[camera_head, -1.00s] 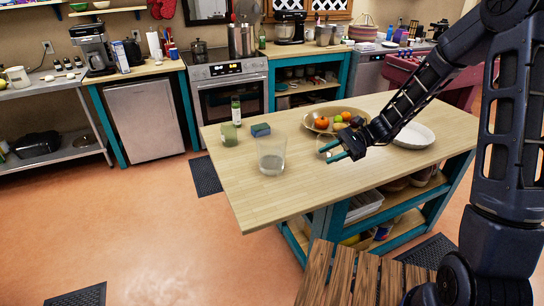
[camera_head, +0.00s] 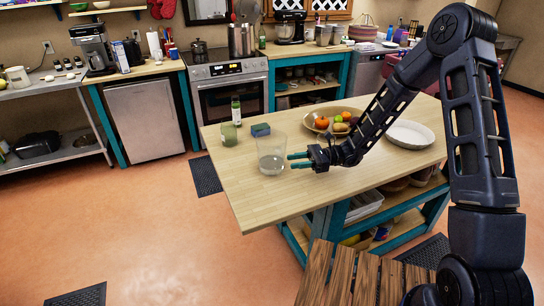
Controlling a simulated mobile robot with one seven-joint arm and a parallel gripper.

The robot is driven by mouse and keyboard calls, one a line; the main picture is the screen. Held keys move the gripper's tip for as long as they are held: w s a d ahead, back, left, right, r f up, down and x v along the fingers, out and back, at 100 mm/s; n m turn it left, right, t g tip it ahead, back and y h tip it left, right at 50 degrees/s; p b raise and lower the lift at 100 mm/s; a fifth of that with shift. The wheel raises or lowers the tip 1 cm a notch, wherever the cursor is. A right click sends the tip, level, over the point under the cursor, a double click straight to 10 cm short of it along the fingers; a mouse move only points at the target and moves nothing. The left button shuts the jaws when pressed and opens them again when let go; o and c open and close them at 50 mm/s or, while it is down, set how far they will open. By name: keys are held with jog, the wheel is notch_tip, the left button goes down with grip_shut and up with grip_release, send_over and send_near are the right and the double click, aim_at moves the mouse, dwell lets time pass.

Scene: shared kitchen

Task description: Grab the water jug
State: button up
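A clear water jug (camera_head: 271,152) with some water in its bottom stands upright near the left part of the wooden island top (camera_head: 262,203). My gripper (camera_head: 290,161) is just right of the jug, with its teal fingertips pointing left at it. The two fingers are spread apart with a gap between them, and nothing shows between them. The fingertips are close to the jug's right side; I cannot tell whether they touch it.
A fruit bowl (camera_head: 309,121) and a white dish (camera_head: 409,134) stand right of the jug. A green jar (camera_head: 229,134), a dark bottle (camera_head: 236,110) and a blue sponge (camera_head: 260,130) stand behind it. The island top's front left is bare.

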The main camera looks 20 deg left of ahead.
aim_at(273, 155)
jog(key=shift+x, duration=3.1)
jog(key=shift+r, duration=0.1)
grip_shut()
